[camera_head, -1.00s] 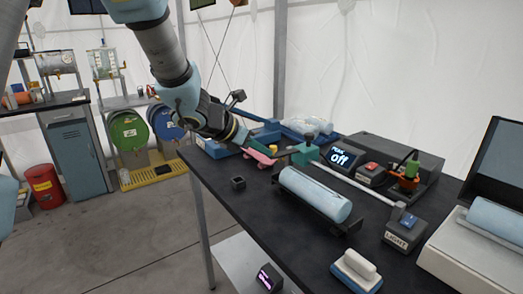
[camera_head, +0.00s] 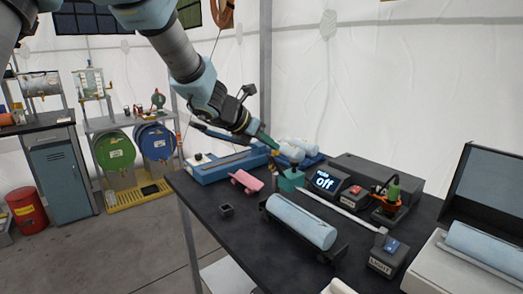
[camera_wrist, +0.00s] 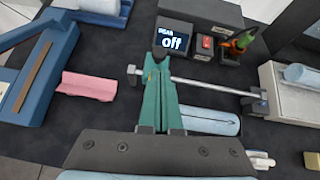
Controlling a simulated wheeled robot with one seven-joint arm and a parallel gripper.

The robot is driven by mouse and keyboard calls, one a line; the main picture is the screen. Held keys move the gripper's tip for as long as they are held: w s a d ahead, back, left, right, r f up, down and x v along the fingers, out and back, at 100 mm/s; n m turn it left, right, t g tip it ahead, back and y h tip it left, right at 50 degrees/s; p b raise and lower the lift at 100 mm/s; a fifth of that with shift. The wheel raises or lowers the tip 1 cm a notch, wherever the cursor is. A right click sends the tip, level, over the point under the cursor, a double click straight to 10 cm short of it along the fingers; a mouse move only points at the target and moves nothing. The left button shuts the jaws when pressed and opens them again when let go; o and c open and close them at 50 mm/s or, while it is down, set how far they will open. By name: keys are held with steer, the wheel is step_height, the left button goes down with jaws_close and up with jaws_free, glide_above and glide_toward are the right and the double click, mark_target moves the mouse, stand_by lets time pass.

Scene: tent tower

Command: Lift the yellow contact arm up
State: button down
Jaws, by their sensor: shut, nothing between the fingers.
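I cannot clearly pick out a yellow contact arm in either current view. My gripper (camera_head: 275,147) is shut and empty, its green fingers angled down above the far part of the black table. In the wrist view the closed fingers (camera_wrist: 161,62) point toward the off display and hide part of what lies beneath. Whether the fingers touch anything is unclear.
A display reading off (camera_head: 326,181), a red switch (camera_head: 354,193) and a green-and-orange part (camera_head: 389,195) stand behind the rod. A pale blue cylinder (camera_head: 300,222) lies in front. A pink piece (camera_head: 247,181) and blue device (camera_head: 215,168) are left. A light switch box (camera_head: 387,255) is right.

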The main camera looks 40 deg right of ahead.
steer(key=shift+d+r, duration=0.25)
steer(key=shift+d, duration=0.5)
steer(key=shift+r+p, duration=0.8)
steer(key=shift+r, duration=0.05)
steer(key=shift+a, duration=0.15)
